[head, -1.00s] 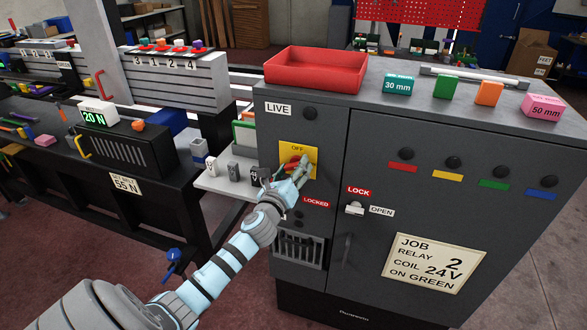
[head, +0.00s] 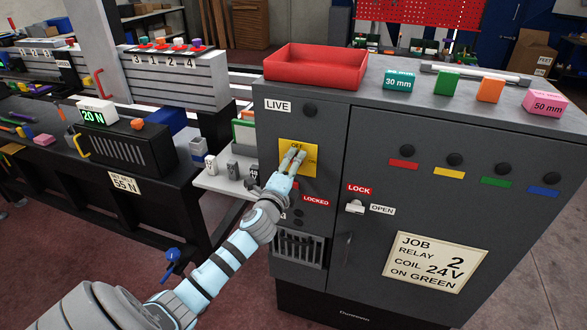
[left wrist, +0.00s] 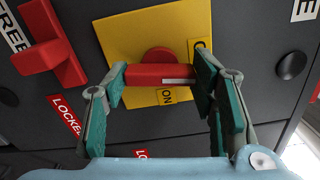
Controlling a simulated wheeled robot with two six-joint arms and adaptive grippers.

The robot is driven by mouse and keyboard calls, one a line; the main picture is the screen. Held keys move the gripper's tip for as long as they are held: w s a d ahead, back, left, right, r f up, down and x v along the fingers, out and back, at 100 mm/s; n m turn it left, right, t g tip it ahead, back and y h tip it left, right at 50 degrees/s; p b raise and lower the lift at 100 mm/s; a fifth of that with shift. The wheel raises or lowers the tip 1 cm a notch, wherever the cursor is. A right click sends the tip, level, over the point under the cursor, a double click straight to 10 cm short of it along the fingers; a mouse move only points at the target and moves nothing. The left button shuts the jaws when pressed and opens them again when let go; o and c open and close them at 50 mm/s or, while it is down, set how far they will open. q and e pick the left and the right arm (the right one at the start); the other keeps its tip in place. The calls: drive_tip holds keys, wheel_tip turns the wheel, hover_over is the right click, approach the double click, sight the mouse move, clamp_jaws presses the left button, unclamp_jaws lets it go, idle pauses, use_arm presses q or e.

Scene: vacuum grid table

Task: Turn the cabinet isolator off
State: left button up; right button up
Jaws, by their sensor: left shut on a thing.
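The cabinet isolator is a red rotary handle (left wrist: 158,74) on a yellow plate (head: 312,168) on the cabinet's left door. In the left wrist view, my left gripper (left wrist: 160,78) is shut across the handle, one finger at each end. The handle's white mark is at its right end, beside the ON label (left wrist: 166,96). The OFF label (left wrist: 197,46) is partly behind the right finger. I cannot tell exactly which position the handle points to. In the head view, my left gripper (head: 291,158) covers the handle. My right gripper is not in view.
A LIVE label (head: 278,106) and a dark round lamp (head: 310,110) sit above the plate. A LOCKED label (head: 316,201) and vent (head: 299,249) are below. A small shelf (head: 220,183) juts out left. A red tray (head: 316,66) stands on top.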

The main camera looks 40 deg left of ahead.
use_arm(q)
drive_tip(key=shift+n, duration=1.1)
drive_tip(key=o, duration=1.1)
drive_tip(key=shift+o, duration=0.2)
drive_tip(key=v, duration=1.2)
